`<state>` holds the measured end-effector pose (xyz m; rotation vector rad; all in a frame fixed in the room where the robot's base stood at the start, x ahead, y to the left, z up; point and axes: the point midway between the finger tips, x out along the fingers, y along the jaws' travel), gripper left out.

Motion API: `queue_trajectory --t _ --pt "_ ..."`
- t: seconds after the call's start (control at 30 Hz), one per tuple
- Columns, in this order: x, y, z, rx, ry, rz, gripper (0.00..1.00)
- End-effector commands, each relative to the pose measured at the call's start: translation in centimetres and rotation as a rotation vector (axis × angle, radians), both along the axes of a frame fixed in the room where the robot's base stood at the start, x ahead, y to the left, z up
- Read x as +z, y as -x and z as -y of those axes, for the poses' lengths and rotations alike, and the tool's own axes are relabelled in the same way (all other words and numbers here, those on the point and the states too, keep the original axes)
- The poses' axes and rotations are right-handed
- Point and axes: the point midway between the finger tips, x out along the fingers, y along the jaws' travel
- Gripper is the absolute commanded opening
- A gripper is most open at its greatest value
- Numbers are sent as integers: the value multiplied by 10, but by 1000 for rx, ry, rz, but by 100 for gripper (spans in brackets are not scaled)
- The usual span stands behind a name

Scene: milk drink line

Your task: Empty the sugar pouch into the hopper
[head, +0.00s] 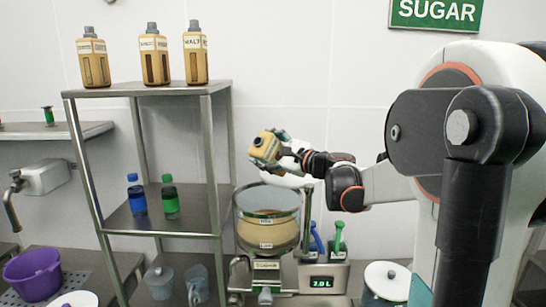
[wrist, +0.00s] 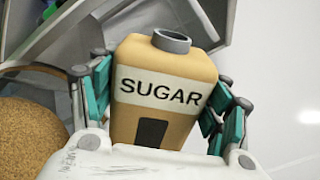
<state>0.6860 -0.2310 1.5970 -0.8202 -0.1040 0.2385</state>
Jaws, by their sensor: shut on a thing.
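The sugar pouch (head: 264,147) is a tan bottle-shaped container. In the wrist view its "SUGAR" label (wrist: 160,92) and grey ring-shaped mouth (wrist: 172,41) show, and the mouth looks uncapped. My gripper (wrist: 158,105) is shut on it, with green finger pads at both sides. In the head view my gripper (head: 272,149) holds it tipped over, mouth toward the camera, above the hopper. The hopper (head: 267,215) is a clear round vessel with tan contents in its lower part. The wrist view shows a brown grainy surface (wrist: 32,140) at lower left, apparently the hopper's contents. No falling stream shows.
A metal shelf rack (head: 150,90) stands left of the hopper, with several tan bottles on top and a blue bottle (head: 137,195) and green bottle (head: 170,197) below. A display (head: 320,283) reads about 2.0 L. A purple bowl (head: 33,274) sits at lower left.

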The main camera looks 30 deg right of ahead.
Motion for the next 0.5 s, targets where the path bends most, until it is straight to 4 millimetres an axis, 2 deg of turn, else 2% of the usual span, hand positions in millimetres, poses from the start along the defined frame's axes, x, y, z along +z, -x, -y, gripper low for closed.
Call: queue_trajectory --t 0.5 --pt "15 0 0 0 -552 -143 27"
